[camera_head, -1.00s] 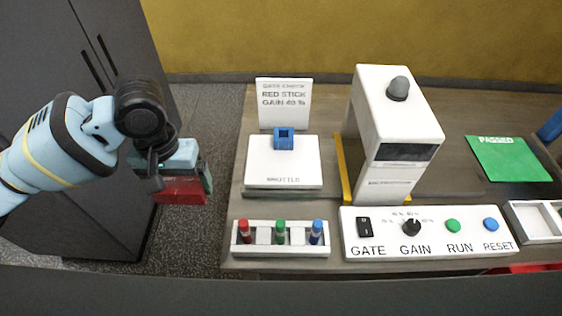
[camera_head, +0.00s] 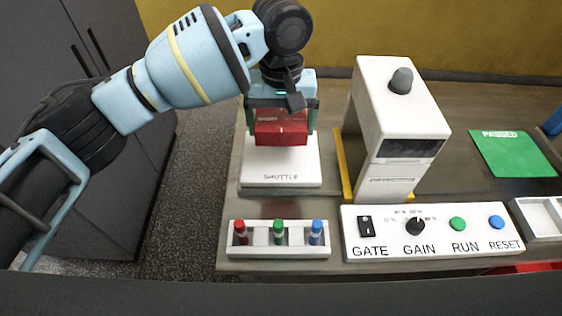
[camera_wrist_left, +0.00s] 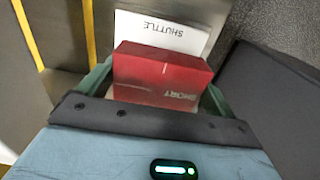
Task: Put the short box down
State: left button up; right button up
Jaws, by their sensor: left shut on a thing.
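The short box (camera_head: 281,130) is red and hangs in my left gripper (camera_head: 283,128), which is shut on it. In the head view the box is in front of the white shuttle plate (camera_head: 281,175) and appears above it; I cannot tell the gap. In the left wrist view the red box (camera_wrist_left: 160,78) shows the word SHORT between the green fingers. The plate's SHUTTLE lettering (camera_wrist_left: 163,32) shows beyond it. The blue holder on the plate is hidden behind the box and gripper. My right gripper is not in view.
A white arch machine (camera_head: 400,110) stands right of the shuttle, with a yellow strip beside it. A rack (camera_head: 262,250) of red, green and blue sticks and a control panel (camera_head: 435,246) are at the front. A green PASSED mat (camera_head: 512,155) lies at right.

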aim_at(281, 167)
pick_arm(q)
notch_tip(281, 167, down, 10)
jog(key=shift+b, duration=0.45)
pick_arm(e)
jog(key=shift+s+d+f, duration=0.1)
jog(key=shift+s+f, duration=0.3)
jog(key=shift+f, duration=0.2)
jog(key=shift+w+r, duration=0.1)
pick_arm(q)
jog(key=o, duration=0.8)
jog(key=shift+f, duration=0.1)
jog(key=shift+r, duration=0.25)
notch_tip(281, 167, up, 10)
jog(key=shift+r+p, duration=0.1)
jog(key=shift+p, duration=0.45)
jog(key=shift+r, duration=0.8)
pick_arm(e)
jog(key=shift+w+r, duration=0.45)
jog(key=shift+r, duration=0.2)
